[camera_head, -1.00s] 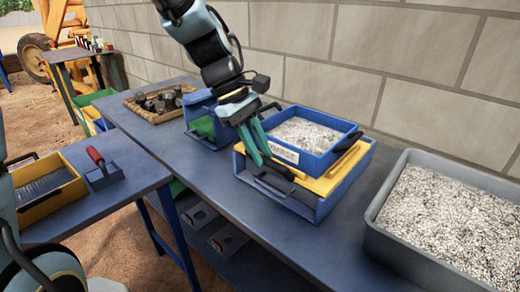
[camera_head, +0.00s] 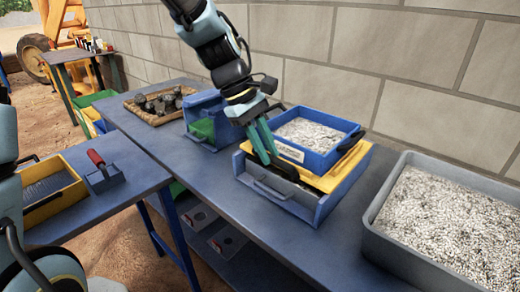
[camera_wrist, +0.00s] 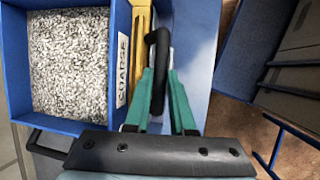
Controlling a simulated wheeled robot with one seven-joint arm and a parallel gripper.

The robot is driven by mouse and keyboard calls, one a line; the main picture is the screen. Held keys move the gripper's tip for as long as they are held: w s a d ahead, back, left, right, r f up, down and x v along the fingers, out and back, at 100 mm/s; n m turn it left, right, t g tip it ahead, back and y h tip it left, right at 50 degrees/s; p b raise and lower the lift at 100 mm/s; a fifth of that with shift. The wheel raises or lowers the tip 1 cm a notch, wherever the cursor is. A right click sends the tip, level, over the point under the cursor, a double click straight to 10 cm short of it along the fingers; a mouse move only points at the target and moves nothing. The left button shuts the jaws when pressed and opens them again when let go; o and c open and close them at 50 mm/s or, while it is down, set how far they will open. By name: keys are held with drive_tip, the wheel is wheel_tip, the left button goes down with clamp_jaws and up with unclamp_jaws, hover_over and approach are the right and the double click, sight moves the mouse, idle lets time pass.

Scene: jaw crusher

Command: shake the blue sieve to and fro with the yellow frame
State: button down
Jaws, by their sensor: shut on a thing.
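The blue sieve (camera_head: 318,161), a square box full of grey-white gravel and labelled "COARSE", sits on the yellow frame (camera_head: 338,176). The frame rests in a blue tray (camera_head: 330,203) on the long table. In the wrist view the sieve (camera_wrist: 120,20) is at upper left, with a strip of the yellow frame (camera_wrist: 139,55) beside it. My gripper (camera_head: 272,160) is at the frame's near left side. Its green fingers (camera_wrist: 160,80) are shut on a black handle (camera_wrist: 160,42) beside the frame.
A large grey bin (camera_head: 385,240) of gravel stands close on the right. A blue box with green inside (camera_head: 203,125) and a wicker tray of dark rocks (camera_head: 160,102) stand to the left. A block wall (camera_head: 400,80) runs behind the table.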

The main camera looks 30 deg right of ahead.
sight(276, 143)
drive_tip(key=d, duration=0.1)
drive_tip(key=w+d+p, duration=0.1)
drive_tip(key=d, duration=0.1)
drive_tip(key=shift+d, duration=0.15)
drive_tip(key=c, duration=0.8)
unclamp_jaws()
drive_tip(key=shift+o, duration=0.2)
drive_tip(key=b+v, duration=0.1)
drive_tip(key=v, duration=0.9)
drive_tip(key=shift+r, duration=0.35)
drive_tip(key=shift+w, duration=0.1)
